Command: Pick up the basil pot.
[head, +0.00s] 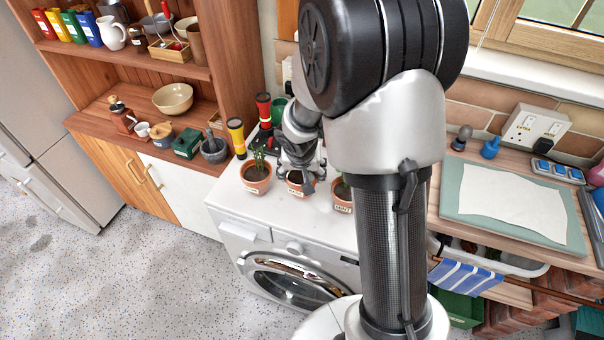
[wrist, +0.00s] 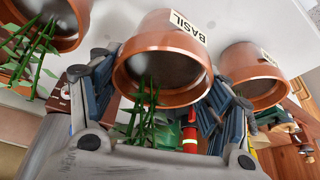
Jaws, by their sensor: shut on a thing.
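The basil pot (wrist: 140,52) is a terracotta pot with a "BASIL" label and green stems, filling the middle of the wrist view. In the head view it is the middle pot (head: 295,189) of three on the white washing machine (head: 286,218), partly covered by my gripper (head: 299,170). In the wrist view my gripper (wrist: 165,88) has one finger on each side of the pot and is shut on it. I cannot tell whether the pot's base touches the machine top.
A potted plant (head: 257,181) stands close on the left and another pot (head: 342,197) close on the right, partly behind my arm. Torches (head: 236,138) stand behind the pots. A wooden shelf unit (head: 165,85) is at left; a worktop with a board (head: 470,215) is at right.

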